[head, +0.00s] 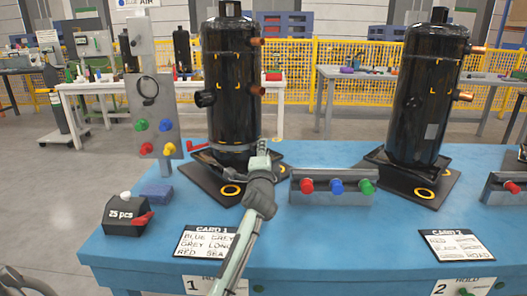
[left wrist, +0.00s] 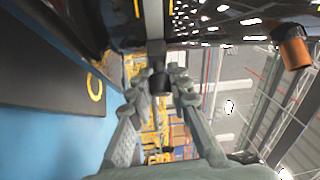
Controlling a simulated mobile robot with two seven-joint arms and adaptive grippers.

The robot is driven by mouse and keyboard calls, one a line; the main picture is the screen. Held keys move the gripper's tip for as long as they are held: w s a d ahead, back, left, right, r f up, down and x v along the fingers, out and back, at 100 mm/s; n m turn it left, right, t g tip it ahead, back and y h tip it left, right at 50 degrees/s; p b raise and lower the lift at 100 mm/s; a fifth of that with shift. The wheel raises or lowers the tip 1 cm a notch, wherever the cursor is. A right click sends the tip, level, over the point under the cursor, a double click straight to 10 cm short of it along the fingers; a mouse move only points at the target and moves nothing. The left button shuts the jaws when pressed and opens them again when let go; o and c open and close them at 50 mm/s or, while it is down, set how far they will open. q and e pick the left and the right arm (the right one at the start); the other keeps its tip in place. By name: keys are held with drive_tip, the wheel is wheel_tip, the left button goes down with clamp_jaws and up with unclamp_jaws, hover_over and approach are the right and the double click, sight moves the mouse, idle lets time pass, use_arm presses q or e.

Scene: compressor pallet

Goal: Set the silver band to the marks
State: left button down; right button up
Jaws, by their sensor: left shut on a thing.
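The silver band (head: 228,148) sits around the lower part of the left black compressor (head: 232,110), near its base. Yellow corner marks (head: 237,87) show on the compressor's side, well above the band. My left gripper (head: 260,158) is at the band's front right. In the left wrist view, a grey strip that looks like the band (left wrist: 153,20) runs down to a dark block (left wrist: 158,82) between the fingers of my left gripper (left wrist: 158,95). The gripper is shut on this part of the band; the exact contact is hard to see. My right gripper is out of view.
A panel with coloured knobs (head: 153,115) stands at the left. A rail with three knobs (head: 333,187) is right of the gripper. A second compressor (head: 425,100) stands at the right. A black box (head: 127,216), blue block (head: 158,194) and card (head: 205,242) lie on the blue table (head: 330,245).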

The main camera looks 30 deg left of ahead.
use_arm(q)
drive_tip(key=c, duration=1.7)
unclamp_jaws()
drive_tip(key=shift+r, duration=0.2)
drive_tip(key=shift+f, duration=0.1)
drive_tip(key=v, duration=1.2)
